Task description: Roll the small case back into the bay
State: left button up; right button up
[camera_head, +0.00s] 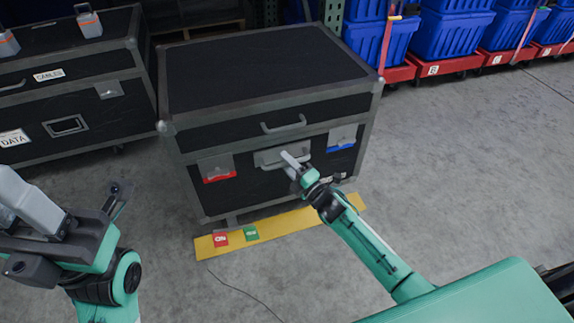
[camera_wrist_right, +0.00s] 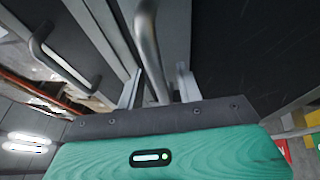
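A black case (camera_head: 262,73) with grey metal edges stands on the floor in the middle of the head view. Its front has an upper grey handle (camera_head: 284,124) and a lower handle (camera_head: 270,157) between a red-marked and a blue-marked latch. My right gripper (camera_head: 290,160) is at the lower handle. In the right wrist view, a grey handle bar (camera_wrist_right: 148,40) passes between its parted fingers (camera_wrist_right: 158,88), with gaps visible beside it. My left gripper (camera_head: 30,208) is at the lower left, away from the case; its finger gap is unclear.
A larger black case (camera_head: 70,85) stands close on the left, with metal pieces on top. A yellow floor strip (camera_head: 283,224) with red and green tags runs along the front. Blue totes (camera_head: 380,42) on red dollies (camera_head: 445,66) stand behind right. The floor at right is clear.

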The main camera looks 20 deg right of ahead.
jog(key=shift+w, duration=0.15)
grip_shut()
jog(key=shift+w, duration=0.15)
